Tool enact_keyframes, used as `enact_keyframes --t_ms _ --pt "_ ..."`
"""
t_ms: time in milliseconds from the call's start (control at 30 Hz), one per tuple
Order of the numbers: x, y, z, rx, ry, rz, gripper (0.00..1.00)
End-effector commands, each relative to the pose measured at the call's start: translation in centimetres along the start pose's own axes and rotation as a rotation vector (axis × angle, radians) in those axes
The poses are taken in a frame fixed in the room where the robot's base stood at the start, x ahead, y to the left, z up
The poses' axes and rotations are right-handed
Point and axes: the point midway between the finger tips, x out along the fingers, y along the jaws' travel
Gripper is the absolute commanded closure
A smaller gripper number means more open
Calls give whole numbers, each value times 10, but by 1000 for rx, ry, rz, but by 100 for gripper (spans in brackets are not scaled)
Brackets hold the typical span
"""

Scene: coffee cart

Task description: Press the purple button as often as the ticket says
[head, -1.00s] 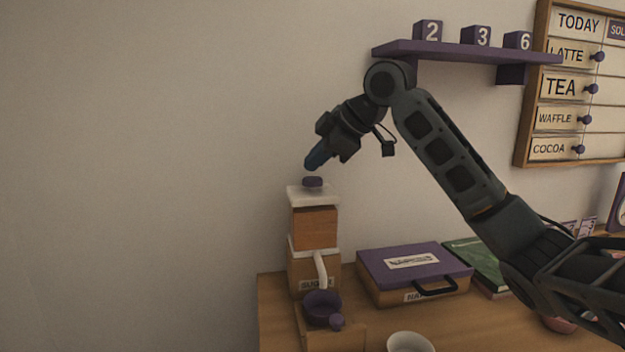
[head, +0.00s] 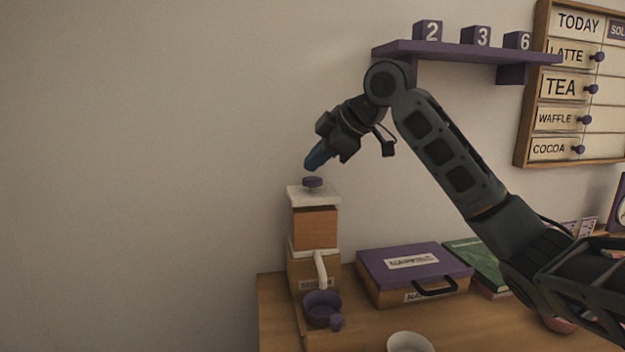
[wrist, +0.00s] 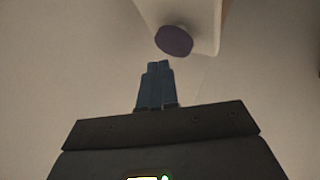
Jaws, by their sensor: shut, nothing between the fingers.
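The purple button (head: 312,182) sits on the white top of a dispenser (head: 315,226) marked sugar, at the left end of the counter. My gripper (head: 312,165) is shut and empty, pointing down just above the button, with a small gap between them. In the wrist view, the purple button (wrist: 174,41) shows just beyond the blue fingertips (wrist: 158,66), a little to the right. A ticket with a readable number is not clear in these views; small purple-and-white cards (head: 586,226) at the right are too small to read.
A purple-topped napkin box (head: 415,264) stands right of the dispenser. A shelf (head: 465,52) with number blocks and a menu board (head: 575,85) are on the wall.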

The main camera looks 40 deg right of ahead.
Motion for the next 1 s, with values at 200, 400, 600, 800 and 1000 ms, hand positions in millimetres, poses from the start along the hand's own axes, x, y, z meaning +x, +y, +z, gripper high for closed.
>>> enact_keyframes --t_ms 200,400,600,800,1000 --pt "0 0 0 0 0 0 100" --pt "3 -2 2 1 0 -1 100" --pt "6 -4 4 0 0 0 100" --pt "6 -4 4 0 0 0 100" --pt "6 -5 5 0 0 0 100"
